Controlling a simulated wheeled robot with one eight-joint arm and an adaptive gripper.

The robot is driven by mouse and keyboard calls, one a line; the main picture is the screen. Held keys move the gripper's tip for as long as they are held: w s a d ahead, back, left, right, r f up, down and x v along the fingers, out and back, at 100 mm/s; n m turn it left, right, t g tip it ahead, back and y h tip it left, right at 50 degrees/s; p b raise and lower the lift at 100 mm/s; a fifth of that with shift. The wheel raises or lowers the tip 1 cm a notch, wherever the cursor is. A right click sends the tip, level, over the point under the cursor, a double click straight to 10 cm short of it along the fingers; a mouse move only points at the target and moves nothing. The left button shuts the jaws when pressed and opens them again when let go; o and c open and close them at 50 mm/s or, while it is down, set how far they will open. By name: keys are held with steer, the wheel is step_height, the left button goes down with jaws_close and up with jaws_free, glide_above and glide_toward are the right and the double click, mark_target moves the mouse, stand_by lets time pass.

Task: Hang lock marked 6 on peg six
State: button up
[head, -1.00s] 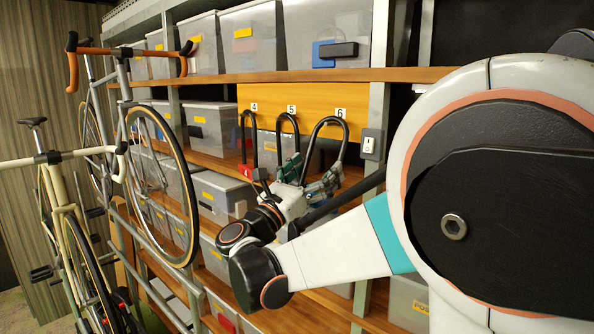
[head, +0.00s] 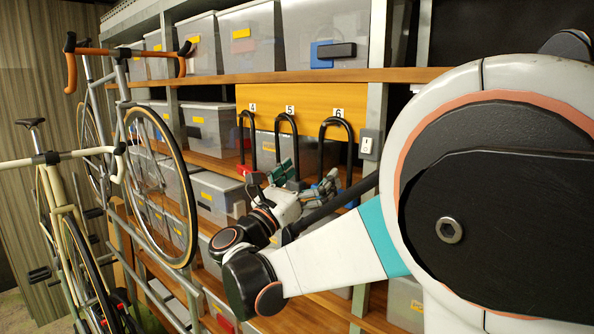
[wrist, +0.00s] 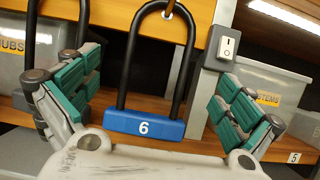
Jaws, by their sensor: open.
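The lock marked 6 has a blue body (wrist: 145,127) with a white 6 and a black shackle (head: 335,128). In the head view it hangs under the label 6 on the yellow board (head: 303,96), its body hidden behind my gripper. In the wrist view the top of the shackle passes over a peg (wrist: 169,10), and the lock hangs nearly upright. My gripper (head: 303,180) is open in front of it. In the wrist view its green-padded fingers stand wide apart on either side of the lock, not touching it.
Locks hang under labels 4 (head: 246,140) and 5 (head: 284,140) to the left; the first has a red body. A light switch (head: 368,144) is on the post close to the right. Shelves with clear bins and bicycles (head: 150,180) stand to the left.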

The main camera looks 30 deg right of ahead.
steer(key=v, duration=1.1)
steer(key=s+d+f+m+g+y+b, duration=0.1)
steer(key=d+f+m+y+b, duration=0.25)
steer(key=d+f+b, duration=0.6)
steer(key=s+a+f+m+g+y+b, duration=0.1)
steer(key=s+f+m+y+b, duration=0.15)
steer(key=f, duration=0.65)
steer(key=s+f+m+y+b, duration=0.2)
steer(key=s+f+y+b, duration=0.15)
steer(key=f, duration=0.45)
steer(key=s+a+f+m+y+b, duration=0.3)
steer(key=a+f+m+y+b, duration=0.1)
steer(key=f, duration=0.5)
steer(key=s+a+f+m+t+y+b, duration=0.1)
steer(key=s+a+f+m+y+b, duration=0.3)
steer(key=f+b, duration=0.5)
steer(key=s+a+f+m+y+b, duration=0.4)
steer(key=a+f+m+b, duration=0.2)
steer(key=f, duration=0.5)
steer(key=shift+a+f+b, duration=0.15)
steer(key=shift+a+b, duration=0.3)
steer(key=shift+a, duration=0.4)
